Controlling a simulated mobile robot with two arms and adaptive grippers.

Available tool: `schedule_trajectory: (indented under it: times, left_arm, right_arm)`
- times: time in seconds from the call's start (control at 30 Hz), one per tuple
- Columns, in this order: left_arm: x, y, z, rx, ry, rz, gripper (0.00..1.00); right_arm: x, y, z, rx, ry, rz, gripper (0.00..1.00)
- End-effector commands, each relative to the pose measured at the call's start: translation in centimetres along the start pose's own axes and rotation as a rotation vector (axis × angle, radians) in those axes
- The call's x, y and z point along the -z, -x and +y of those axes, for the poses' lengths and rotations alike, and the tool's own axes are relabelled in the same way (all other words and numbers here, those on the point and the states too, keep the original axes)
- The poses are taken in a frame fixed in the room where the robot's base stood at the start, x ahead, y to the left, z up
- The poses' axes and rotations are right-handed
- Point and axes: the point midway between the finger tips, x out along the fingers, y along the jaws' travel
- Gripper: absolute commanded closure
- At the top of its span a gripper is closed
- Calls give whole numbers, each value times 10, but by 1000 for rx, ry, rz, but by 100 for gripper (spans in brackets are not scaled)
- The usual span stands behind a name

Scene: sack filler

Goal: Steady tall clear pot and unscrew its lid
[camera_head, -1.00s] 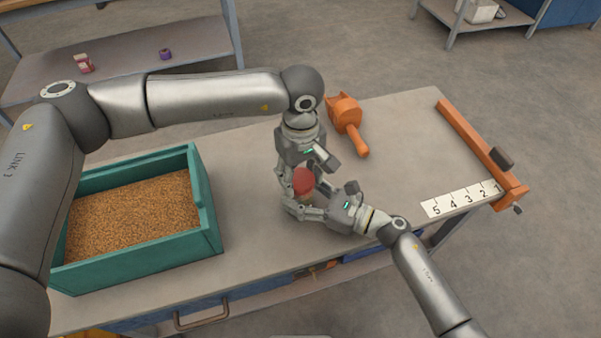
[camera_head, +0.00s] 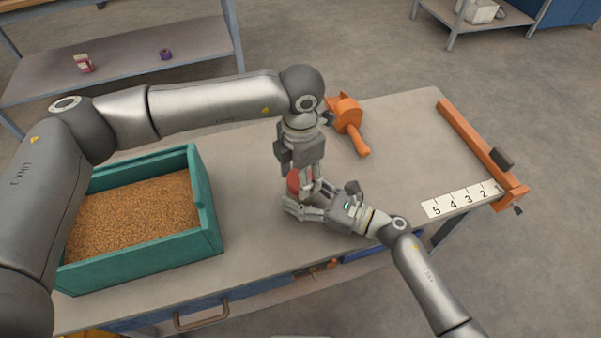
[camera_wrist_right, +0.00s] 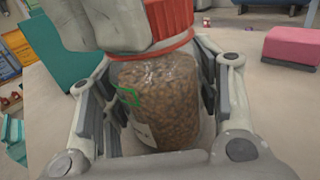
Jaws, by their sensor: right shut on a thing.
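The tall clear pot (camera_wrist_right: 160,105) stands upright in the right wrist view, full of brown pellets, with a ribbed red lid (camera_wrist_right: 170,22) on top. My right gripper (camera_head: 310,211) is shut on the pot's body, its fingers on both sides in the wrist view. In the head view the red lid (camera_head: 293,182) shows partly, and the pot's body is hidden by the grippers. My left gripper (camera_head: 306,186) points down at the lid from above, its fingers beside it. In the wrist view its grey fingers cover the lid's left part. Whether they close on the lid is hidden.
A teal box (camera_head: 207,215) of grain stands at the left of the table (camera_head: 240,150). An orange scoop (camera_head: 348,122) lies behind the grippers. An orange rail (camera_head: 475,145) and a numbered strip (camera_head: 460,199) are at the right. The table between scoop and strip is clear.

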Motion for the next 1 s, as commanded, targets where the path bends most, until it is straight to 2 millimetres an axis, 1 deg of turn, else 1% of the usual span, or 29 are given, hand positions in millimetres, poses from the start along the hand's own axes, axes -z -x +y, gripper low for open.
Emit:
schedule_trajectory:
  times: [0.1, 0.6, 0.7, 0.77, 1.0]
  left_arm:
    - [0, 0, 0, 0, 190, 1, 78]
    - [0, 0, 0, 0, 992, 0, 78]
    - [-1, 1, 0, -1, 1099, 0, 78]
    - [-1, 1, 0, -1, 1139, 0, 78]
    - [-1, 1, 0, -1, 1134, -1, 78]
  right_arm:
    - [0, 0, 0, 1, 1, 1, 100]
    - [0, 0, 0, 0, 1, 1, 100]
    - [0, 0, 0, 0, 1, 1, 100]
    - [0, 0, 0, 0, 1, 1, 100]
    - [0, 0, 0, 0, 1, 1, 100]
